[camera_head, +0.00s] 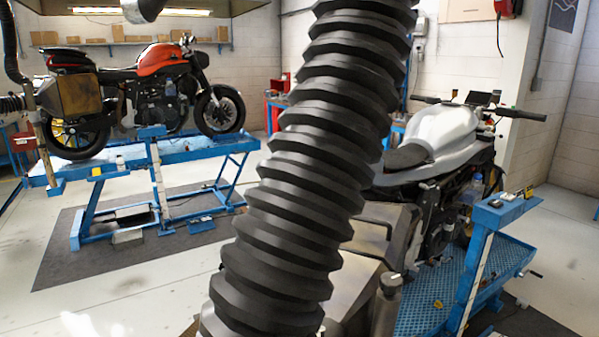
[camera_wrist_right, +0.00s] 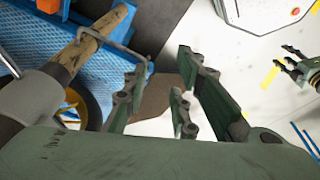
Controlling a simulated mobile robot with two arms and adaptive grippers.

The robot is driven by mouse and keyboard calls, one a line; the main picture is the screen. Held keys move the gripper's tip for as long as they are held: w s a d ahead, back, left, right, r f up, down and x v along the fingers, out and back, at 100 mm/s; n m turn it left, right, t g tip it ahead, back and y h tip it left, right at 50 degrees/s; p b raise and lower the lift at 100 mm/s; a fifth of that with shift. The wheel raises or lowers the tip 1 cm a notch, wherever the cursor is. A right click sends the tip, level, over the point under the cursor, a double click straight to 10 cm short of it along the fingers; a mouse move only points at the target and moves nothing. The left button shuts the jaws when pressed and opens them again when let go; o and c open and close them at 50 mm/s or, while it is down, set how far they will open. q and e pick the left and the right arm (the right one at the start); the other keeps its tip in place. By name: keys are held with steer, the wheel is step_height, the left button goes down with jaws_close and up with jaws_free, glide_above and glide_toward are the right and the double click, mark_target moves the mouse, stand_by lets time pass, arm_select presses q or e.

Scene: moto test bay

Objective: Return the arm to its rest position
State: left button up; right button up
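My right gripper (camera_wrist_right: 165,85) shows in the right wrist view, with its green-grey fingers apart. A flat brown patch shows between the fingers; I cannot tell what it is or how far off. I see nothing clearly held. Another dark gripper, my left gripper (camera_wrist_right: 287,58), is at the right edge of that view, over the pale floor, its small fingers apart. Neither gripper can be made out in the head view, where a thick black ribbed hose covers the middle.
A silver motorcycle (camera_head: 440,135) stands at the right by a blue lift (camera_head: 490,215). An orange motorcycle (camera_head: 160,60) stands on another blue lift (camera_head: 130,168) at the left. In the right wrist view, blue lift parts (camera_wrist_right: 30,30) lie left of the right gripper. Pale floor (camera_head: 150,290) is open at front left.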

steer(key=s+d+r+m+t+h, duration=0.1)
steer(key=s+d+m, duration=0.3)
steer(key=s, duration=0.5)
steer(key=s+d+r+m+t+h, duration=0.1)
steer(key=s+d+m, duration=0.1)
steer(key=s+m, duration=0.5)
steer(key=s+f+n+g+b, duration=0.1)
steer(key=s+f+n+b, duration=0.15)
steer(key=f, duration=2.65)
steer(key=s+d+f+g, duration=0.1)
steer(key=s+d+f, duration=0.1)
steer(key=s+f, duration=1.4)
steer(key=shift+s+d+g, duration=0.25)
steer(key=shift+s+g, duration=0.05)
steer(key=shift+s, duration=0.45)
